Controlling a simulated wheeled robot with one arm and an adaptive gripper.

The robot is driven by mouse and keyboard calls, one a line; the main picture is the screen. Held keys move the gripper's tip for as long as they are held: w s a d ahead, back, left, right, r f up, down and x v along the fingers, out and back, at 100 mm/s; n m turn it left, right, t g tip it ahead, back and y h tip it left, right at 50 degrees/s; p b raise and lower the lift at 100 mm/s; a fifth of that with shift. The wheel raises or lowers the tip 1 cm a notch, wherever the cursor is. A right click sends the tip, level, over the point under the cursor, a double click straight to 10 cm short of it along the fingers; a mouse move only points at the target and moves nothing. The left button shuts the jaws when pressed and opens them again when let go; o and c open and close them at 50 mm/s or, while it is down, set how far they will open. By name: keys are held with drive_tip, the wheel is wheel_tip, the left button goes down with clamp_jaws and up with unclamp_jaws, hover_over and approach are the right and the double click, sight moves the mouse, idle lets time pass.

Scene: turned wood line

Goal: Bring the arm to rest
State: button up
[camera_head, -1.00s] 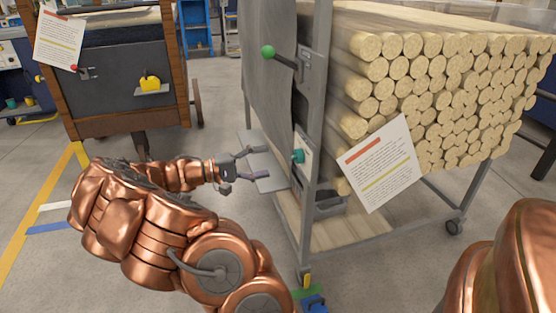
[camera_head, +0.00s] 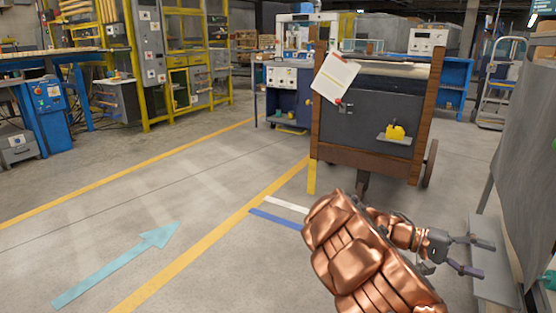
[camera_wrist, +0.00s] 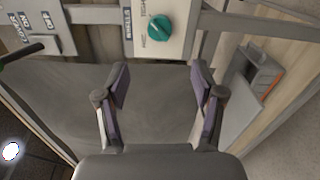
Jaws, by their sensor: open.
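My gripper (camera_head: 476,256) is at the lower right of the head view, at the end of my copper-coloured arm. Its two fingers are spread apart with nothing between them. It is over a grey shelf plate (camera_head: 494,262) on the side of the grey-panelled rack at the right edge. In the wrist view my gripper (camera_wrist: 158,92) shows both fingers apart over a plain grey surface (camera_wrist: 150,125). A teal knob (camera_wrist: 159,28) on a pale labelled plate is beyond the fingertips.
A wooden-framed cart (camera_head: 365,120) with a yellow object (camera_head: 395,132) on its small ledge stands ahead. The rack's grey panel (camera_head: 530,150) is close on the right. A grey open box (camera_wrist: 262,72) shows in the wrist view. The floor with the teal arrow (camera_head: 120,262) is clear.

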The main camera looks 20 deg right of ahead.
drive_tip(key=s+a+r+t+y+p, duration=0.25)
drive_tip(key=a+r+p, duration=0.25)
drive_tip(key=r+p, duration=0.35)
drive_tip(key=s+a+r+t+y+p, duration=0.1)
drive_tip(key=s+a+r+y+p, duration=0.1)
drive_tip(key=s+a+r+p, duration=0.5)
drive_tip(key=s+a+r+n+t+y+p, duration=0.1)
drive_tip(key=a+r+n+t+y+p, duration=0.2)
drive_tip(key=a+r+p, duration=0.7)
drive_tip(key=s+a+r+n+t+y+p, duration=0.2)
drive_tip(key=a+r+n+t+y+p, duration=0.2)
drive_tip(key=a+r+p, duration=0.7)
drive_tip(key=a+n+t+p, duration=0.1)
drive_tip(key=a+p, duration=0.3)
drive_tip(key=a, duration=0.3)
drive_tip(key=shift+a+p, duration=0.4)
